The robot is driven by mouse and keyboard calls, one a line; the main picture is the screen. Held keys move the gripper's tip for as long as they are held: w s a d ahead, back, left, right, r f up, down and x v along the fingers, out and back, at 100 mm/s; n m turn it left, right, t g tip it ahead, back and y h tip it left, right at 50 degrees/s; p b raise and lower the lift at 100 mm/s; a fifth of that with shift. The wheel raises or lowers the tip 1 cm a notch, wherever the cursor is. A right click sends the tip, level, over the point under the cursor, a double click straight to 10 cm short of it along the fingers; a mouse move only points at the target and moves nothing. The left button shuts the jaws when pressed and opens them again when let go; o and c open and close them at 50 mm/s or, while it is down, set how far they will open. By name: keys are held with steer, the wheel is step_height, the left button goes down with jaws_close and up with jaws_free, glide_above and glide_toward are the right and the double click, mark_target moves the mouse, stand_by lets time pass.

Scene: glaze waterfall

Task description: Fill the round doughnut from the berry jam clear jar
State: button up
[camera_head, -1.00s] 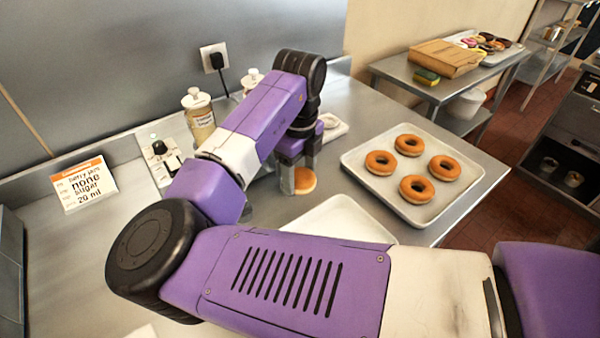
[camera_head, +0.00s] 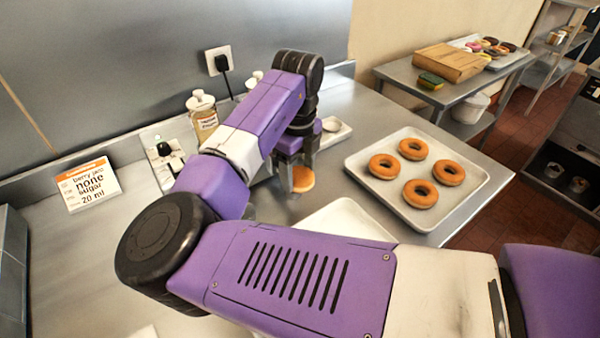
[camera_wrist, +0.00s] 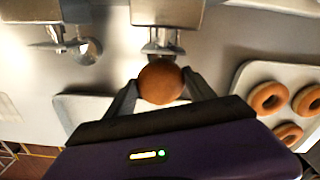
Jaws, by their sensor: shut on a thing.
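A round, brown doughnut without a hole (camera_head: 302,180) is between the fingers of my gripper, and it shows whole in the wrist view (camera_wrist: 161,82). My gripper (camera_wrist: 160,90) is shut on its sides. In the wrist view the doughnut is right at a metal nozzle (camera_wrist: 162,44); I cannot tell whether the nozzle is inside it. A clear jar with a pale lid and amber contents (camera_head: 204,120) stands at the back wall. A second jar (camera_head: 254,78) is mostly hidden behind my arm. I cannot read which holds berry jam.
A tray (camera_head: 364,180) with several ring doughnuts stands on the right. An empty pale tray (camera_head: 345,218) lies in front, partly behind my arm. A switch panel (camera_head: 162,150) is by the wall.

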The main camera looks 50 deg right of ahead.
mark_target(308, 183)
steer(key=shift+w+d, duration=0.25)
steer(key=shift+w, duration=0.7)
stand_by(1.1)
steer(key=shift+s, duration=0.2)
stand_by(1.0)
steer(key=shift+s+a, duration=0.15)
steer(key=shift+s, duration=0.2)
steer(key=shift+s+p, duration=0.3)
steer(key=shift+p, duration=0.05)
stand_by(0.8)
steer(key=shift+s+a+p, duration=0.3)
steer(key=shift+s, duration=0.65)
steer(key=shift+s+a+p, duration=0.25)
steer(key=shift+s+a, duration=0.05)
steer(key=shift+s, duration=0.6)
steer(key=shift+s+a+r+p, duration=0.1)
steer(key=shift+s+r+p, duration=0.2)
steer(key=shift+r+p, duration=0.35)
steer(key=shift+s+a+r+p, duration=0.1)
steer(key=shift+s+r+p, duration=0.25)
steer(key=shift+r+p, duration=0.25)
steer(key=shift+s+a+r+p, duration=0.1)
steer(key=shift+s+r+p, duration=0.2)
steer(key=shift+r+p, duration=0.35)
steer(key=shift+r, duration=0.1)
